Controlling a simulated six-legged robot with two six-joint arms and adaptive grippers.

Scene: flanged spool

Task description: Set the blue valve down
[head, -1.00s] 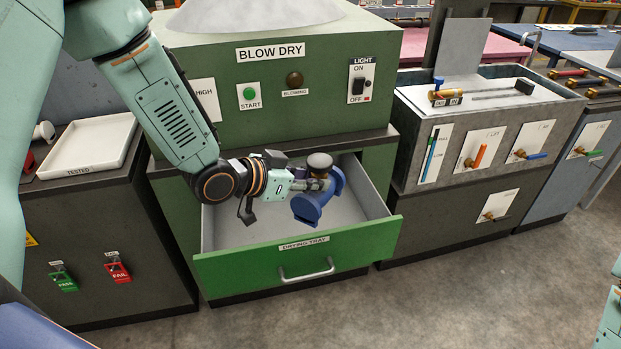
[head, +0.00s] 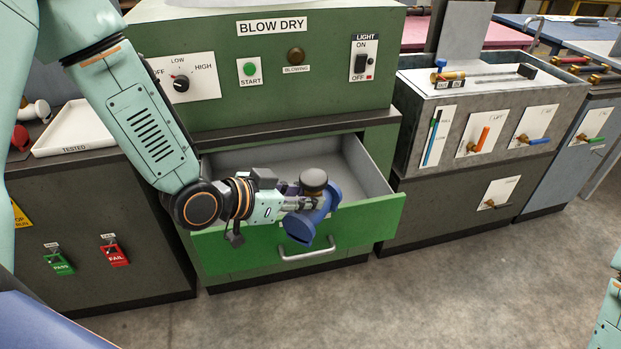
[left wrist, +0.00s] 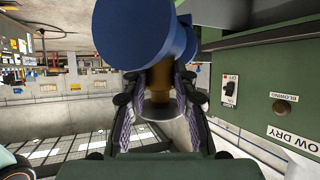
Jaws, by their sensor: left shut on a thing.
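The blue valve (head: 301,229) has flanged ends and a dark round cap on top. My left gripper (head: 306,203) is shut on its neck, just under the cap. In the left wrist view the fingers (left wrist: 158,100) close from both sides on the brass-coloured neck, and the blue body (left wrist: 145,32) fills the top middle. In the head view the valve overlaps the front panel of the open green drying tray drawer (head: 365,222); its height above the drawer is hard to tell. My right gripper is out of view.
The grey drawer inside (head: 270,160) looks empty. Above it stands the green blow dry cabinet (head: 330,95) with dial and start button. A white tray marked tested (head: 78,130) lies on the left counter. A grey test tank (head: 425,130) stands at right.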

